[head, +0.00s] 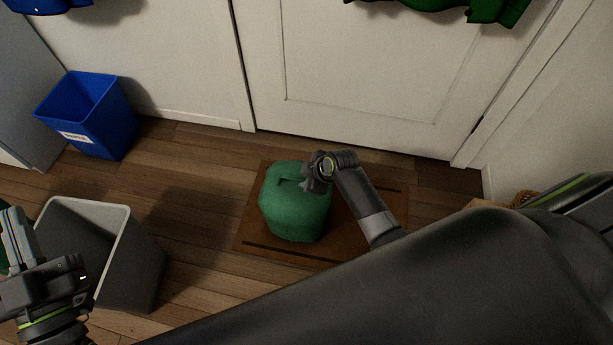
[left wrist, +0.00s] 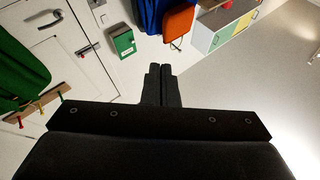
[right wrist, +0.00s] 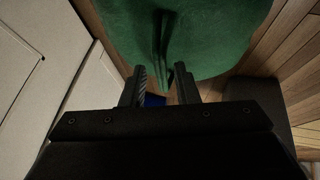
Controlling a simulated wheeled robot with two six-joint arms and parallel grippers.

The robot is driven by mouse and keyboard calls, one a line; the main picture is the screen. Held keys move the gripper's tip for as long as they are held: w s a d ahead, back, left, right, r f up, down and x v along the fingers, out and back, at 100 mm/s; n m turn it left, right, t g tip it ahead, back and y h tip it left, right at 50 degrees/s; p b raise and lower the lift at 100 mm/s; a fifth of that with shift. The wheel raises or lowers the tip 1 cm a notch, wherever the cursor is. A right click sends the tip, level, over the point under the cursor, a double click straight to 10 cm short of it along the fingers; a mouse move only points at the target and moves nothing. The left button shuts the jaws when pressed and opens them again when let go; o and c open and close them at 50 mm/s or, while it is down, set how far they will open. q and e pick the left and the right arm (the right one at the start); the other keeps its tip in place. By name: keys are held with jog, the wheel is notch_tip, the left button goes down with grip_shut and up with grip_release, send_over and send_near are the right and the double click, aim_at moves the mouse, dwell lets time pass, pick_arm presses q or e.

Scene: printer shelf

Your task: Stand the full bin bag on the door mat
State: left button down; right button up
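The full bin bag (head: 293,215) is green and stands upright on the brown door mat (head: 250,240) in front of the door. My right gripper (head: 309,186) is at the upper right of the bag, close to its top. In the right wrist view the bag (right wrist: 215,35) fills the top, and its raised fold points down toward the gap between my fingers (right wrist: 160,90). These fingers are apart; I cannot tell whether they touch the bag. My left gripper (head: 14,228) is at the far left, away from the bag. In the left wrist view its fingers (left wrist: 161,72) are together and empty.
A grey open bin (head: 125,250) stands left of the mat, near my left gripper. A blue bin (head: 98,115) is against the wall. The closed white door (head: 370,65) is behind the mat. Wooden floor (head: 195,200) is clear between the grey bin and the mat.

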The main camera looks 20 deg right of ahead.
pick_arm(q)
jog(key=shift+f, duration=0.1)
pick_arm(e)
jog(key=shift+o, duration=0.4)
